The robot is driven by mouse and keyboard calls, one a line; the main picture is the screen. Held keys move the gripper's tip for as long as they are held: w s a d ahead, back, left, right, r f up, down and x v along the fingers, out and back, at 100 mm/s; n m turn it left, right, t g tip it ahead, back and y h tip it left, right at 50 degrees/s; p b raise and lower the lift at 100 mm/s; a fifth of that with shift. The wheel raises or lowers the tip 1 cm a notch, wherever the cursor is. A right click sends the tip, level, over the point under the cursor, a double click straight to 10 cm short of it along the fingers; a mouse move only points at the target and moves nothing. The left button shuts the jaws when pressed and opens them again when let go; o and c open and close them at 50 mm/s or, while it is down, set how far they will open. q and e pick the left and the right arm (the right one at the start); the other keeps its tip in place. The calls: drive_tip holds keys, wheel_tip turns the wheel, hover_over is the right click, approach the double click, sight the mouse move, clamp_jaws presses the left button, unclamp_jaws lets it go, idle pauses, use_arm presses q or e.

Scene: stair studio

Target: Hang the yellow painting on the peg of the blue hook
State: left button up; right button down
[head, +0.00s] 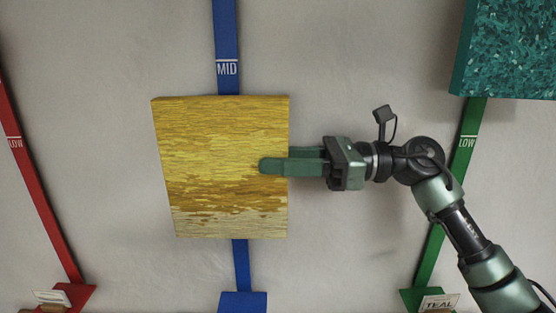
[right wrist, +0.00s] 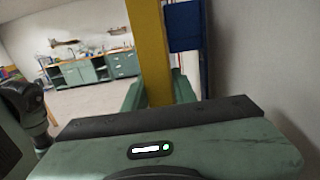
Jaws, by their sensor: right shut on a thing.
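The yellow painting (head: 215,140) hangs in front of the wall, covering part of the blue strip (head: 228,40) marked MID. My right gripper (head: 270,166) is shut on the painting's right edge, with one green finger across its front and the other behind. In the right wrist view, the painting (right wrist: 147,50) shows edge-on between the green fingers. A blue block (right wrist: 184,27) shows to its right, beside the wall. The blue hook's peg is not visible in the head view; whether the painting touches it cannot be told. My left gripper is not in view.
A red strip (head: 38,195) marked LOW is at the left and a green strip (head: 466,140) marked LOW at the right. A teal painting (head: 508,45) is at the upper right. A blue block (head: 243,302) ends the blue strip below. Green cabinets (right wrist: 85,72) stand far off.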

drive_tip(key=c, duration=1.1)
unclamp_jaws()
drive_tip(key=shift+o, duration=0.2)
drive_tip(key=shift+f, duration=0.1)
